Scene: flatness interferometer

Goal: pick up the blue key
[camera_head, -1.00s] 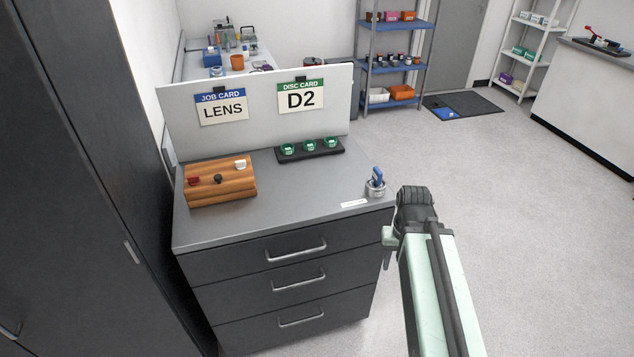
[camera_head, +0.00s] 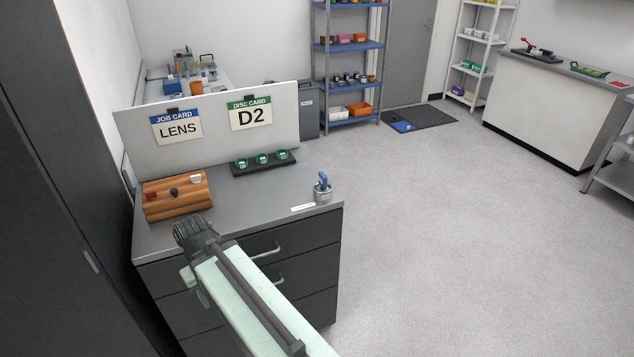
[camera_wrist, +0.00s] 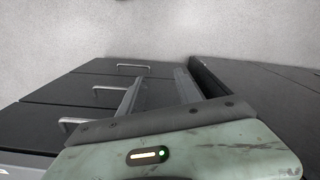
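The blue key (camera_head: 323,180) stands upright in a round silver lock or holder (camera_head: 322,192) at the right front corner of the grey cabinet top (camera_head: 262,192). A small white label (camera_head: 303,207) lies just left of it. My gripper (camera_wrist: 160,75) shows two dark fingers spread apart with nothing between them in the wrist view. In the head view my arm reaches to the cabinet's left front, so my gripper is left of the key and apart from it, mostly hidden by my wrist. The key is not in the wrist view.
A wooden block (camera_head: 178,196) with red, black and white knobs sits on the cabinet top at left. A black tray (camera_head: 264,166) of green discs is behind. A white panel (camera_head: 215,130) holds the LENS and D2 cards. Open floor (camera_head: 430,240) lies to the right.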

